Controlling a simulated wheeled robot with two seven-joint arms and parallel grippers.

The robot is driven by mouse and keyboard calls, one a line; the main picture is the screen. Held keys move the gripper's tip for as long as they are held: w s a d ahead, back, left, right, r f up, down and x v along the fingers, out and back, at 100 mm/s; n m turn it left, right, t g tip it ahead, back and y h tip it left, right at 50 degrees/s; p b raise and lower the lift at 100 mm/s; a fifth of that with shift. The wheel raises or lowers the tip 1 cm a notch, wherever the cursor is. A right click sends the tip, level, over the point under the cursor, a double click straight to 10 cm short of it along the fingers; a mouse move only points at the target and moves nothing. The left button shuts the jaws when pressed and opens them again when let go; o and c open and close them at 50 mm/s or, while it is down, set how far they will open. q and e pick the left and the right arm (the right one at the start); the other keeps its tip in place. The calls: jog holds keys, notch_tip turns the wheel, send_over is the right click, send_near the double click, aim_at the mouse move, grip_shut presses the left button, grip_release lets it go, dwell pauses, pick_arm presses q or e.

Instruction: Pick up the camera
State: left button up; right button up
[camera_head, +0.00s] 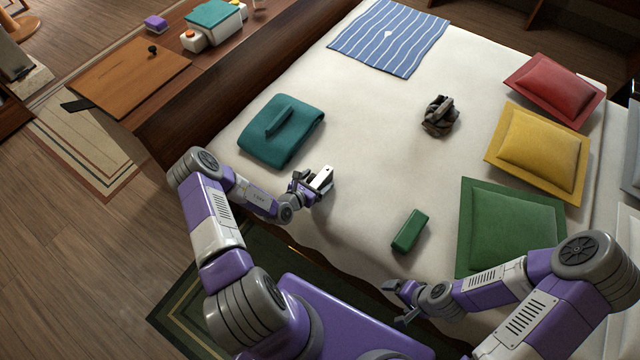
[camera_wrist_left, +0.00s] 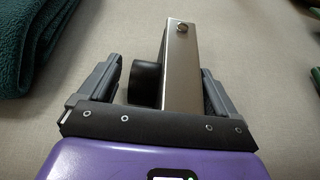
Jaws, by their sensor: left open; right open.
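The camera (camera_head: 321,176), a pale silver box, lies on the white bed near its front left edge. In the left wrist view the camera (camera_wrist_left: 181,65) shows its narrow silver side, with a round dark lens (camera_wrist_left: 145,83) sticking out to the left. My left gripper (camera_head: 311,184) is open at the camera. In the left wrist view its two fingers stand on either side of the body and lens, with small gaps visible. My right gripper (camera_head: 398,301) is open and empty at the bed's front edge, well apart from the camera.
A folded teal cloth (camera_head: 296,138) lies just behind and left of the camera. A green box (camera_head: 409,231), a dark crumpled item (camera_head: 438,117), a striped blue cloth (camera_head: 390,36) and red, yellow and green cushions (camera_head: 540,150) are on the bed.

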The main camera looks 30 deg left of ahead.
pick_arm(q)
jog(key=shift+w, duration=0.25)
jog(key=c, duration=1.3)
